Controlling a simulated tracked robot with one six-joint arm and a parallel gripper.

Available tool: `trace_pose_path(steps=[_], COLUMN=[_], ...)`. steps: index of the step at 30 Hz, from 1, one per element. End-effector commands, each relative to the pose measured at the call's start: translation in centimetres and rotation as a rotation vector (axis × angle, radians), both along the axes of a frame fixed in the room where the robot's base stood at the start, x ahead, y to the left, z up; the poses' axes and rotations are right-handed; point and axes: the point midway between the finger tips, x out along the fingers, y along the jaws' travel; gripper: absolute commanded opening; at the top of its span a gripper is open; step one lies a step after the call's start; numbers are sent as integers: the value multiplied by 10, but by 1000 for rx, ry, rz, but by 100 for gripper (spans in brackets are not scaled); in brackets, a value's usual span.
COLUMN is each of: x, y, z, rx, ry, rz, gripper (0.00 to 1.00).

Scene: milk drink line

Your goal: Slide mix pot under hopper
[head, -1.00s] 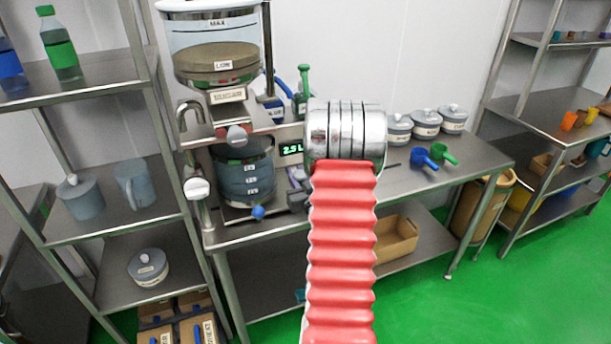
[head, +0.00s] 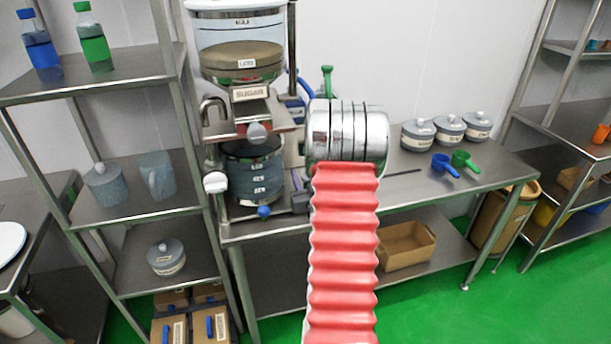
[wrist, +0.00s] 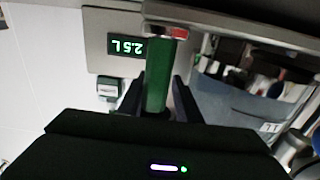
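The mix pot (head: 253,177), blue-grey with white level labels and a blue knob low in front, stands on the steel bench directly below the clear hopper (head: 240,45) marked SUGAR. A blue-grey vessel, seemingly the pot, fills the right of the wrist view (wrist: 238,100). My gripper (wrist: 158,88) has its two dark fingers against both sides of a green handle (wrist: 160,65). Whether this handle joins the pot is unclear. In the head view my red and silver arm hides the gripper and the pot's right surroundings.
Lidded canisters (head: 449,128) and blue and green scoops (head: 446,165) stand on the bench at right. A shelf with bottles and jugs (head: 158,176) is at left. A cardboard box (head: 406,246) is on the lower shelf. Green floor is clear at front right.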

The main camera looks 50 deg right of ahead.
Motion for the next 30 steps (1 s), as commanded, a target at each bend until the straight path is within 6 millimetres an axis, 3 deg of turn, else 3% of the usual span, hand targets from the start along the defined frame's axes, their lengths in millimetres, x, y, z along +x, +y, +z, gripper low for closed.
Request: trace_pose_path(steps=[6, 17, 23, 30], x=[-1, -7, -25, -59], y=[-1, -1, 11, 35], z=[0, 0, 0, -1], rx=[-1, 0, 1, 1], ry=[0, 0, 0, 1], rz=[-1, -8, -9, -10], gripper=[39, 39, 39, 39])
